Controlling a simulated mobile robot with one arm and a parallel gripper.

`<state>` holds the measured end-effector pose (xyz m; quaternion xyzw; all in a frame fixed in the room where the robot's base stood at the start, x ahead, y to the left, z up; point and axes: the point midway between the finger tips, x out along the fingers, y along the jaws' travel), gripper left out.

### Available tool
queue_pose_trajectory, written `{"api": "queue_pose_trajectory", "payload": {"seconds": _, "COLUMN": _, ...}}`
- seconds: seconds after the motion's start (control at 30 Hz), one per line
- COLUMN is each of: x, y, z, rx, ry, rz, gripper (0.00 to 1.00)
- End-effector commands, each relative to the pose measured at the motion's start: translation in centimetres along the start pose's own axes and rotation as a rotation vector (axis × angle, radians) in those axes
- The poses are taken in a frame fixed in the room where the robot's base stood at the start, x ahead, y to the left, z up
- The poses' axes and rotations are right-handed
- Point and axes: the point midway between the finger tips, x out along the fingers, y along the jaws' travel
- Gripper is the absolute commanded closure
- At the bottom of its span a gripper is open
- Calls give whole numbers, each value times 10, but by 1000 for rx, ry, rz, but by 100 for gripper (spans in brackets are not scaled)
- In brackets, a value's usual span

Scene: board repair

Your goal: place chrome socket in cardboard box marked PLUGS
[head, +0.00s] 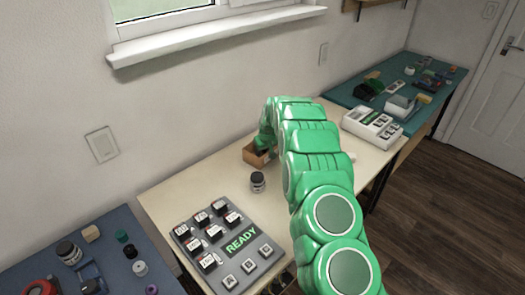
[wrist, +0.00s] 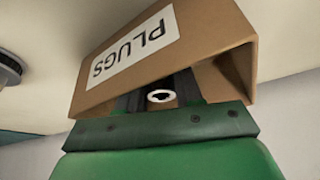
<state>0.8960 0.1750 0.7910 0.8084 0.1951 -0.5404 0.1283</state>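The cardboard box marked PLUGS (wrist: 225,28) fills the upper wrist view, its label upside down there. In the head view the box (head: 252,157) stands on the cream bench, partly hidden by my green arm. My gripper (wrist: 160,92) is at the box's open side, its dark fingers reaching in past the rim of the labelled wall. A bright ring, which looks like the end of the chrome socket (wrist: 151,97), shows between the fingers, which appear closed on it. The fingertips and the socket's far end are hidden.
A small dark-lidded jar (head: 258,182) stands near the box. A grey panel with keys and a READY display (head: 240,241) lies in front of it. A white device (head: 371,127) is on the bench's right. Blue (head: 140,222) and teal (head: 345,90) worktops flank the bench.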

Motion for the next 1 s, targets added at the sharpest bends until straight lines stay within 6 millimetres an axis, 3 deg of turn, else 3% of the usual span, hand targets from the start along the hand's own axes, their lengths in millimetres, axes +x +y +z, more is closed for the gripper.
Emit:
{"api": "queue_pose_trajectory", "payload": {"seconds": 0.03, "x": 0, "y": 0, "z": 0, "rx": 0, "ry": 0, "rz": 0, "gripper": 59}}
{"api": "queue_pose_trajectory", "payload": {"seconds": 0.17, "x": 0, "y": 0, "z": 0, "rx": 0, "ry": 0, "rz": 0, "gripper": 39}}
{"api": "queue_pose_trajectory", "payload": {"seconds": 0.67, "x": -7, "y": 0, "z": -1, "rx": 1, "ry": 0, "rz": 0, "gripper": 39}}
{"api": "queue_pose_trajectory", "payload": {"seconds": 1.0, "x": -38, "y": -1, "z": -2, "rx": 0, "ry": 0, "rz": -1, "gripper": 39}}
